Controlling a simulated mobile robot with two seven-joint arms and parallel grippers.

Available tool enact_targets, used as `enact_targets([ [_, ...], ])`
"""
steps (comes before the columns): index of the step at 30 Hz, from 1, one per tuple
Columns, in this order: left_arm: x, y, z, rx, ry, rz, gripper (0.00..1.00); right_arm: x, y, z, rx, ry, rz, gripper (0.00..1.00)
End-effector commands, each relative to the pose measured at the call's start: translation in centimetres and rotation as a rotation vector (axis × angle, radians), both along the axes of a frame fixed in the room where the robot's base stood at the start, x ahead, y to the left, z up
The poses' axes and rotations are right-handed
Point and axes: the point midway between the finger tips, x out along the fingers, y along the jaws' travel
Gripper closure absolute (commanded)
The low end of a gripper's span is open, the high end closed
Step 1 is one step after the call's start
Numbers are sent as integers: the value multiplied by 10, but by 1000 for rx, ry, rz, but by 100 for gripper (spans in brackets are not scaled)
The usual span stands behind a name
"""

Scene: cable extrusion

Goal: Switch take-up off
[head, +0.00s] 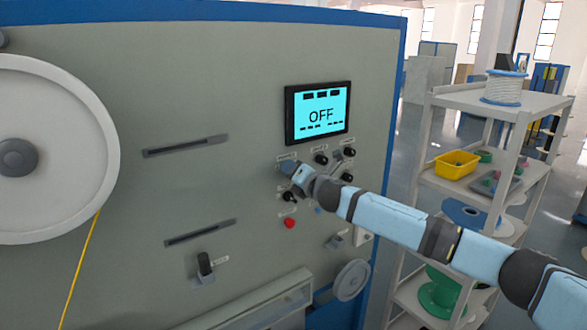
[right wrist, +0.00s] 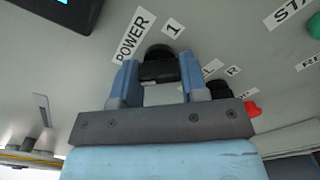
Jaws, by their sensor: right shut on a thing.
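The machine's grey control panel (head: 255,120) carries a screen (head: 321,113) reading OFF on cyan. Below the screen are several black knobs, among them one at the upper right (head: 350,152) and one left of the arm (head: 289,196). My right gripper (head: 290,168) is at the panel's upper left control, mostly hidden by my own wrist. In the right wrist view the right gripper (right wrist: 159,72) is shut on a black knob (right wrist: 159,70), beside labels reading POWER and 1. I cannot read which control is labelled take-up. My left gripper is not in view.
A red button (head: 289,223) sits under the knobs. A black lever (head: 205,264) and two slots are further left. A large white reel (head: 60,150) with a yellow cable (head: 82,262) is at far left. A shelf cart (head: 505,105) stands at right, near my arm.

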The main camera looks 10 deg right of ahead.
Motion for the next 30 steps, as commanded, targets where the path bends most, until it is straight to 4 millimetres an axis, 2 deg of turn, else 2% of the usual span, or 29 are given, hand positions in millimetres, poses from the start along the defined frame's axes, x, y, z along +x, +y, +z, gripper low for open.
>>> enact_targets([
  [17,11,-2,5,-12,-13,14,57,0,0,0,-27,-12,-1,83],
  [18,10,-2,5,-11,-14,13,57,0,0,0,-27,-12,-1,50],
  [20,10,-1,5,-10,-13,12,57,0,0,0,-27,-12,-1,37],
  [21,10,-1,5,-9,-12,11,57,0,0,0,-27,-12,-1,34],
  [30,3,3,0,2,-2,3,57,-2,-2,0,-26,-11,-1,34],
])
